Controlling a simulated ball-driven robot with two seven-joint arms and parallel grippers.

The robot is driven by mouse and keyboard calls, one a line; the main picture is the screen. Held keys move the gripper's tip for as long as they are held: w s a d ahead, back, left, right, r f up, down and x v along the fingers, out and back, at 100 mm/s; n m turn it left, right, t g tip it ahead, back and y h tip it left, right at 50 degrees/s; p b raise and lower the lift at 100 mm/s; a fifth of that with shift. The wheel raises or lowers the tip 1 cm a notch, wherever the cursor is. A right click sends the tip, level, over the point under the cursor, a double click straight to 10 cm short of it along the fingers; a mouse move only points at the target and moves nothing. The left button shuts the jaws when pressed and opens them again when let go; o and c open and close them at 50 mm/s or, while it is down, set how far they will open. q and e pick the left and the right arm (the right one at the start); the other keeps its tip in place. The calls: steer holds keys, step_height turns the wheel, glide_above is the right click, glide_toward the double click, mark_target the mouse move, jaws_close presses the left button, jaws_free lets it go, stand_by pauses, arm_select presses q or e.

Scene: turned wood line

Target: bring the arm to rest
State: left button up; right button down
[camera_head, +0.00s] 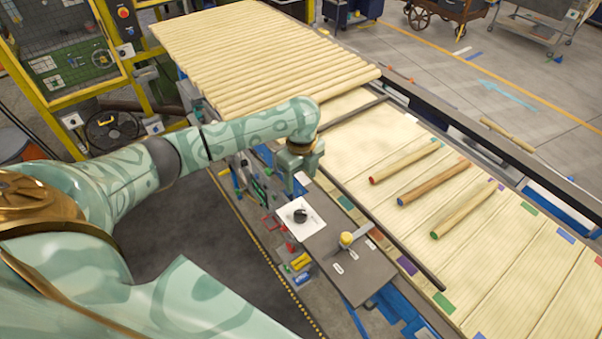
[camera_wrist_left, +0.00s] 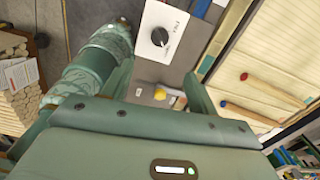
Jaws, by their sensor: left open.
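My left arm reaches in from the left in the head view, pale green with darker patterns. Its left gripper (camera_head: 300,178) hangs over the near edge of the line, above and behind a white plate with a black knob (camera_head: 301,215). The gripper is open, with nothing seen between its fingers. In the left wrist view, the left gripper (camera_wrist_left: 155,92) shows its two fingers apart, with the black knob (camera_wrist_left: 159,37) on its white plate beyond them. The fingertips are small and partly hidden in the head view. My right gripper is not in view.
A grey panel (camera_head: 335,265) carries a yellow knob (camera_head: 347,240). Rods with red (camera_head: 405,161), blue (camera_head: 433,181) and green (camera_head: 464,210) ends lie on the pale line. Many pale rods (camera_head: 260,60) lie side by side behind. A yellow-framed enclosure (camera_head: 60,95) stands at left.

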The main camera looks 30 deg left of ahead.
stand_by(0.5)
arm_select(q)
steer(key=s+d+f+n+t+h, duration=0.1)
steer(key=s+d+f+n+t, duration=0.3)
steer(key=s+d, duration=0.55)
steer(key=s+a+r+n+t+y, duration=0.3)
steer(key=s+a+r+n+y, duration=0.3)
steer(key=s+a+r+n, duration=0.45)
steer(key=s+d+f+g+h+b, duration=0.15)
steer(key=f+b, duration=0.55)
steer(key=f, duration=1.4)
steer(key=s+d+f+g+h+b, duration=0.2)
steer(key=f+b, duration=0.5)
steer(key=f, duration=1.3)
steer(key=s+f+n+b, duration=0.1)
steer(key=s+f+b, duration=0.3)
steer(key=s+f, duration=0.3)
steer(key=s+f+n+g+h+b, duration=0.1)
steer(key=s+f+b, duration=0.3)
steer(key=f, duration=0.9)
steer(key=s+f+n+g+b, duration=0.1)
steer(key=s+f+b, duration=0.3)
steer(key=s+f, duration=0.6)
steer(key=shift+s+d, duration=0.15)
steer(key=shift+d, duration=0.15)
